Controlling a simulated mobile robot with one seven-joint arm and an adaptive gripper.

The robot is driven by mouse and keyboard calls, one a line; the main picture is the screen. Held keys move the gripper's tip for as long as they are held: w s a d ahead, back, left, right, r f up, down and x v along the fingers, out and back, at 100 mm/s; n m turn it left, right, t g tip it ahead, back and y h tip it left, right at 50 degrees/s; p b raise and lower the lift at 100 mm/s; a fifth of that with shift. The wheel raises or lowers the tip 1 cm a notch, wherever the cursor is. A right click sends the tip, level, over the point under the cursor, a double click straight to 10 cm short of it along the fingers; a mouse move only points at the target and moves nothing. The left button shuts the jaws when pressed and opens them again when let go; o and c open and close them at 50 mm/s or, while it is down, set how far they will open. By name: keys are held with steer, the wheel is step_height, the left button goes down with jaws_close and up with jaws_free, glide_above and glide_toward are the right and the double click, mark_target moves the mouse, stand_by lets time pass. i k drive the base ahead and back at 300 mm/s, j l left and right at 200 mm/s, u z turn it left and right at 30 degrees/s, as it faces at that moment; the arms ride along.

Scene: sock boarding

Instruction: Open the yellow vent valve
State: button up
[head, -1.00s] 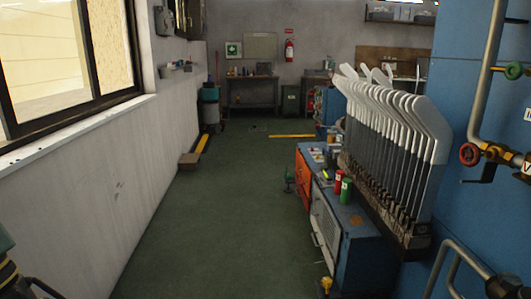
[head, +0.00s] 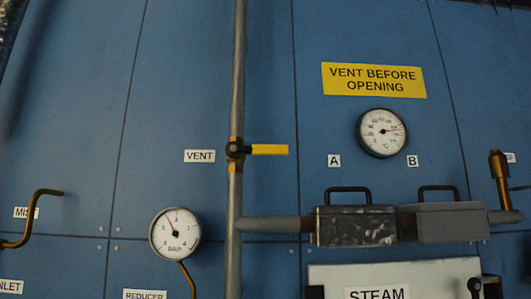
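A white label reading VENT (head: 199,156) is just left of the valve. My gripper is not in view, so its state and its distance from the valve do not show.
A blue panel fills the view. A BAR gauge (head: 175,233) is at lower left, a temperature gauge (head: 382,133) at right below a yellow VENT BEFORE OPENING sign (head: 374,80). Two boxes with handles (head: 356,226) sit on a level pipe. A STEAM plate (head: 378,292) is below.

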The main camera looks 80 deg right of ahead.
mark_target(233, 149)
steer(key=z, duration=2.2)
steer(key=u, duration=1.75)
steer(key=k+l, duration=0.7)
